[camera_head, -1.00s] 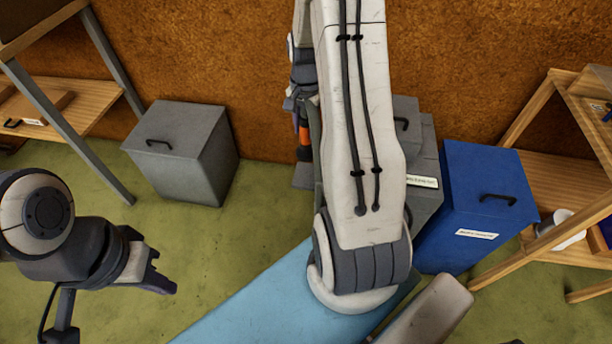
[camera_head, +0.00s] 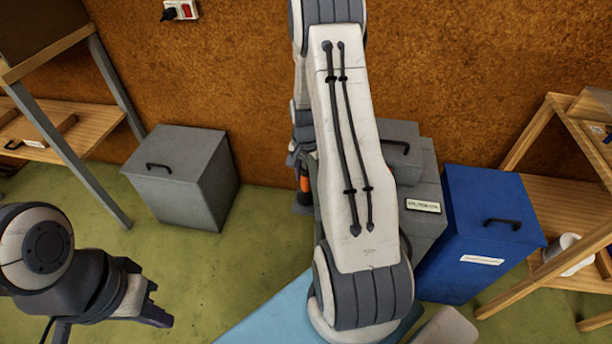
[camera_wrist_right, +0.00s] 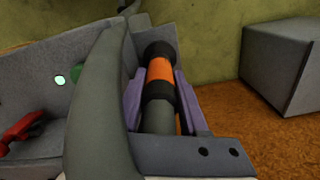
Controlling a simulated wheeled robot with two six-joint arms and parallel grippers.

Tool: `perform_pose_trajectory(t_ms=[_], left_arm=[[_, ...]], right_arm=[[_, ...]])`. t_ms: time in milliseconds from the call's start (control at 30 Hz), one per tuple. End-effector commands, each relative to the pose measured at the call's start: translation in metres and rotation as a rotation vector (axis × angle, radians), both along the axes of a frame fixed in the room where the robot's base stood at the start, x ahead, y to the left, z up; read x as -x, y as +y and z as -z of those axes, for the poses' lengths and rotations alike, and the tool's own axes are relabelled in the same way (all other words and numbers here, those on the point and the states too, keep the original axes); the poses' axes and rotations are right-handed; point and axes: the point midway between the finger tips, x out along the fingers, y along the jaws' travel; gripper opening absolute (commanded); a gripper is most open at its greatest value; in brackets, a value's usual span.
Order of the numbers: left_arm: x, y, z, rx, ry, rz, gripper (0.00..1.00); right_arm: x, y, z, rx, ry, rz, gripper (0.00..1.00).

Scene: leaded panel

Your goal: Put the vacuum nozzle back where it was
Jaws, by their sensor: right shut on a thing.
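The vacuum nozzle is a dark tube with an orange band (camera_wrist_right: 160,72). In the right wrist view it lies between the purple fingers of my right gripper (camera_wrist_right: 161,95), which is shut on it. The orange band also shows in the head view (camera_head: 305,184), left of my right forearm and near the back wall. In the right wrist view a thick grey hose (camera_wrist_right: 100,90) crosses in front, beside a grey casing (camera_wrist_right: 35,110) with a green light and a red part. My left gripper (camera_head: 152,305) is at the lower left, over the floor; its finger gap is unclear.
A grey lidded bin (camera_head: 185,190) stands left of the nozzle. A grey labelled box (camera_head: 425,190) and a blue lidded bin (camera_head: 490,215) stand right of my forearm. Wooden shelves (camera_head: 555,200) are at the far right. A blue surface (camera_head: 265,318) lies in front.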

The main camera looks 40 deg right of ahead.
Motion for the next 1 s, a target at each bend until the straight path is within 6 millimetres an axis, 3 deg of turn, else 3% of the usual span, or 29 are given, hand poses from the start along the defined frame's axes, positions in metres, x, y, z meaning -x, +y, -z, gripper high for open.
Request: perform_pose_trajectory(t_ms=[33, 67, 100, 133, 400, 533, 1000], left_arm=[[0.000, 0.000, 0.001, 0.000, 0.000, 0.000, 0.00], [0.000, 0.000, 0.001, 0.000, 0.000, 0.000, 0.00], [0.000, 0.000, 0.001, 0.000, 0.000, 0.000, 0.00], [0.000, 0.000, 0.001, 0.000, 0.000, 0.000, 0.00], [0.000, 0.000, 0.000, 0.000, 0.000, 0.000, 0.00], [0.000, 0.000, -0.002, 0.000, 0.000, 0.000, 0.00], [0.000, 0.000, -0.018, 0.000, 0.000, 0.000, 0.00]], right_arm=[[0.000, 0.000, 0.002, 0.000, 0.000, 0.000, 0.00], [0.000, 0.000, 0.002, 0.000, 0.000, 0.000, 0.50], [0.000, 0.000, 0.002, 0.000, 0.000, 0.000, 0.66], [0.000, 0.000, 0.002, 0.000, 0.000, 0.000, 0.73], [0.000, 0.000, 0.001, 0.000, 0.000, 0.000, 0.73], [-0.001, 0.000, -0.009, 0.001, -0.003, 0.000, 0.73], [-0.001, 0.000, -0.102, 0.002, -0.003, 0.000, 0.73]])
